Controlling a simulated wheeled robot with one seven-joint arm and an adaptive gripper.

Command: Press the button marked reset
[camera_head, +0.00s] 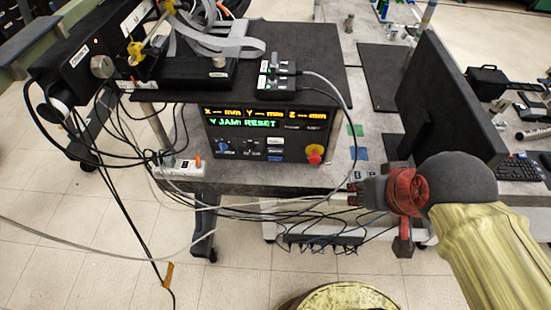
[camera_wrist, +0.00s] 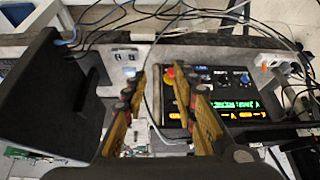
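A black control box (camera_head: 262,133) stands on the bench in the head view. Its display (camera_head: 243,122) reads "Y JAM: RESET" in green below an orange X, Y, Z line. I cannot read which button is marked reset. My gripper (camera_head: 356,190) is right of and in front of the box, apart from it. In the wrist view my gripper (camera_wrist: 161,76) is open and empty; the box (camera_wrist: 225,95) appears upside down, partly behind one finger.
A black monitor (camera_head: 447,100) stands right of the box, close to my arm. Grey and black cables loop over the bench and past its front edge. A power strip (camera_head: 181,167) lies left of the box. Black equipment (camera_head: 95,65) stands at upper left.

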